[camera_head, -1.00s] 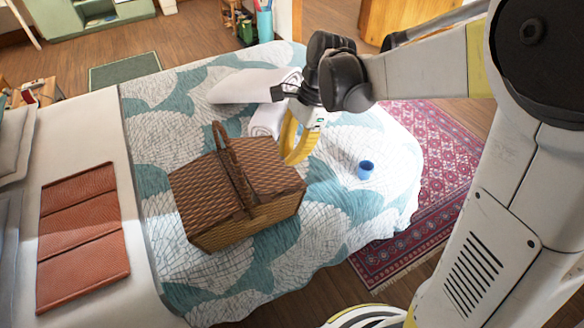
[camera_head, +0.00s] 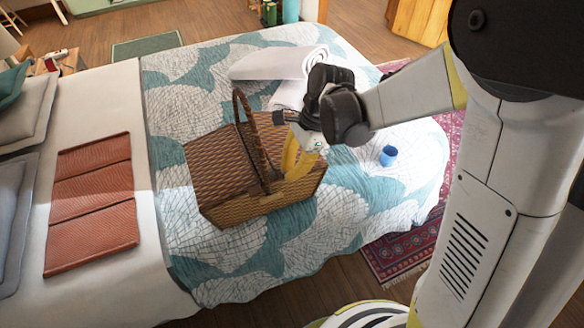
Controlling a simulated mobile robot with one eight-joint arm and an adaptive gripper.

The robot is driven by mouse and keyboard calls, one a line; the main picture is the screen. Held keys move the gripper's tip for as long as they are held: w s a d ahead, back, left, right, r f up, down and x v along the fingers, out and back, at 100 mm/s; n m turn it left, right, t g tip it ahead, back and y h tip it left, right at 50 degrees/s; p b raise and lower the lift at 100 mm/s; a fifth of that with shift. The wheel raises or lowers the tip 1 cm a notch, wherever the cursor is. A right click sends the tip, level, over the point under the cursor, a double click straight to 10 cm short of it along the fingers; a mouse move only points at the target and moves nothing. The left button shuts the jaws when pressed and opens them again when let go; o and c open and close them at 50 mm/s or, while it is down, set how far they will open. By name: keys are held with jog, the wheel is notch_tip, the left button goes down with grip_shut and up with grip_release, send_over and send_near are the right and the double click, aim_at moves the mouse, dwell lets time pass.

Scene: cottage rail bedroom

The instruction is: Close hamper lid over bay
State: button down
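The hamper is a brown wicker basket (camera_head: 218,172) on the bed. Its tall arched handle (camera_head: 243,128) stands upright across the middle. The left half of the top looks flat and covered by its lid. The right half is largely behind my gripper, so I cannot tell how its lid lies.
A blue cup (camera_head: 388,155) stands on the patterned quilt (camera_head: 215,275) right of the basket. White rolled towels (camera_head: 280,64) lie behind it. A folded reddish-brown piece (camera_head: 92,205) lies at left. The quilt in front of the basket is clear.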

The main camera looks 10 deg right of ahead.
jog(key=shift+b+x, duration=0.6)
jog(key=shift+x, duration=0.55)
jog(key=shift+s+a+f+h, duration=0.15)
jog(key=shift+a+h, duration=0.1)
jog(key=shift+h, duration=0.25)
jog(key=s+p+v, duration=0.1)
jog(key=p+v, duration=0.5)
jog(key=v, duration=0.8)
jog(key=shift+w+a+p, duration=0.25)
jog(key=shift+p, duration=0.15)
